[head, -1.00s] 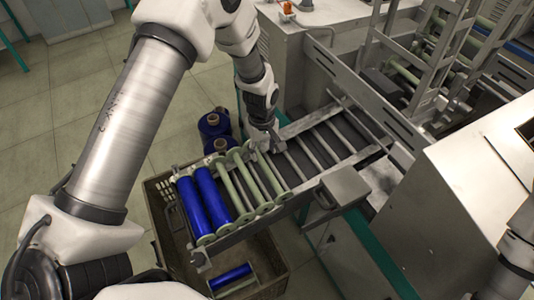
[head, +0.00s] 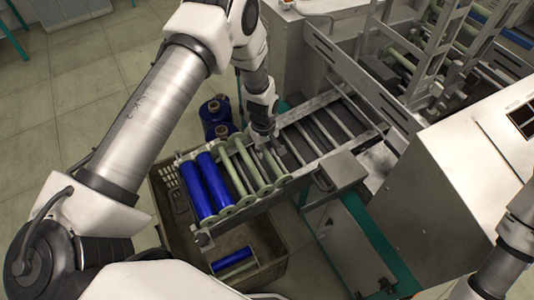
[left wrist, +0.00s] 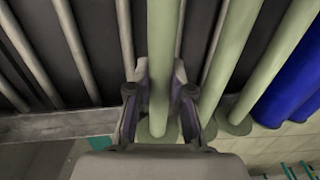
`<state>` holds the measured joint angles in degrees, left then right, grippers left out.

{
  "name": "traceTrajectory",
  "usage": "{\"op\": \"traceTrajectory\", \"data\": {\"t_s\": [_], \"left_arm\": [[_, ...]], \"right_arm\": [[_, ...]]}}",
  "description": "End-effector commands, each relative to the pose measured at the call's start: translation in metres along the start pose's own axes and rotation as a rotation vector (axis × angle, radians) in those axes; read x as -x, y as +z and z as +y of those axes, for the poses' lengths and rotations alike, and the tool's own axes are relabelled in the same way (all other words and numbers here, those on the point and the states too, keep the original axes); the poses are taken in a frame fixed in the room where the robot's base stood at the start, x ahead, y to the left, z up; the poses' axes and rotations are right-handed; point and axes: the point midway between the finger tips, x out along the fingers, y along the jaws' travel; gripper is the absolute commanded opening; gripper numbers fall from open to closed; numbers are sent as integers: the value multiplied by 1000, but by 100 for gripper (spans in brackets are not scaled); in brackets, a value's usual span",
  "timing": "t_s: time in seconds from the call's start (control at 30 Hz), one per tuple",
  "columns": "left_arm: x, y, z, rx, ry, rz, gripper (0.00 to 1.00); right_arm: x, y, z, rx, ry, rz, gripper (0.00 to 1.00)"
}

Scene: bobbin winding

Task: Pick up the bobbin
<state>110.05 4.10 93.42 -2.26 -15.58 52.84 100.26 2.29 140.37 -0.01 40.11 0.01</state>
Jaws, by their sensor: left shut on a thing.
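A pale green bare bobbin (left wrist: 160,90) runs lengthwise through the middle of the left wrist view, its round flange at the near end. My left gripper (left wrist: 161,105) is shut on this bobbin near that flange, one finger on each side. In the head view, my left gripper (head: 270,145) is at the far side of the roller rack, by the last of the green bobbins (head: 243,168). The fingertips are small and partly hidden there. My right gripper is out of view; only part of my right arm shows at the right edge.
Two blue wound bobbins (head: 207,185) lie at the rack's left end. A crate (head: 280,268) below holds another blue bobbin (head: 233,259). Blue spools (head: 214,112) stand on the floor behind. The metal rack (head: 325,140) leads to a large machine (head: 465,160) at right.

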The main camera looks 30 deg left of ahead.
Motion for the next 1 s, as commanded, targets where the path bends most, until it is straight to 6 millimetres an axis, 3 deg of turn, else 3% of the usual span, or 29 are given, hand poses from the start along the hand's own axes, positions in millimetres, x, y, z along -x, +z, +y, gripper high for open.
{"op": "traceTrajectory", "data": {"t_s": [0.33, 0.73, 1.0], "left_arm": [[8, 0, 0, 0, 0, 0, 0], [82, 0, 2, 0, 2, 1, 0], [100, 0, 2, 0, -1, -1, 0]], "right_arm": [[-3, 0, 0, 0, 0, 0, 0], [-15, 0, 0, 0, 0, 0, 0], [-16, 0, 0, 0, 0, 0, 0]]}}
